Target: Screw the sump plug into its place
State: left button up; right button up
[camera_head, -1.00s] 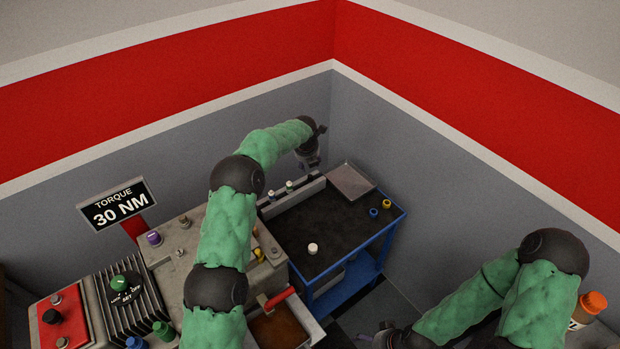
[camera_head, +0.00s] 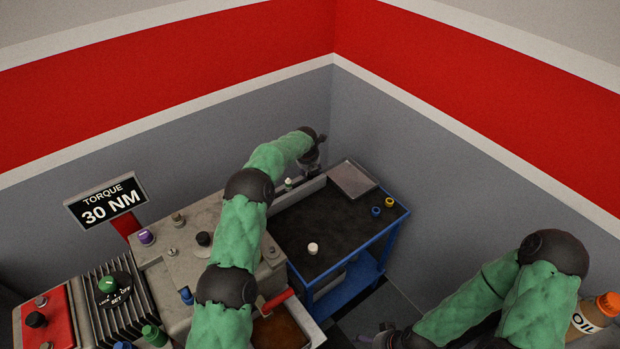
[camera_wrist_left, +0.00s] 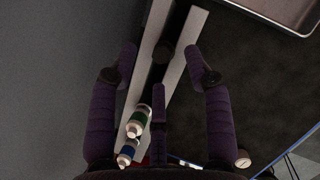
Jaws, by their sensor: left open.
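My left gripper (camera_head: 312,161) is over the far end of a pale slotted rack (camera_head: 300,193) on the cart. A dark round-headed piece (camera_wrist_left: 165,53) sits in the slot between the fingertips, with a gap on both sides. I cannot tell whether it is the sump plug. White-topped green (camera_wrist_left: 138,122) and blue (camera_wrist_left: 127,152) pieces stand nearer along the rack. My right gripper (camera_head: 386,336) is low at the bottom edge, its fingers unclear.
The blue cart (camera_head: 349,245) has a dark top with a white-topped piece (camera_head: 313,248), blue (camera_head: 376,211) and yellow (camera_head: 390,202) rings and a metal tray (camera_head: 353,178). A grey engine block (camera_head: 180,265) with several fittings stands left, below a "TORQUE 30 NM" sign (camera_head: 106,202).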

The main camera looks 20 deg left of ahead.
aim_at(310, 176)
pick_arm(q)
jog(key=shift+s+b+x, duration=0.15)
jog(key=shift+b+x, duration=0.05)
jog(key=shift+x, duration=0.7)
jog(key=shift+s+b+x, duration=0.1)
jog(key=shift+b+x, duration=0.05)
jog(key=shift+x, duration=0.8)
jog(key=shift+f, duration=0.1)
jog(key=shift+d, duration=0.1)
grip_shut()
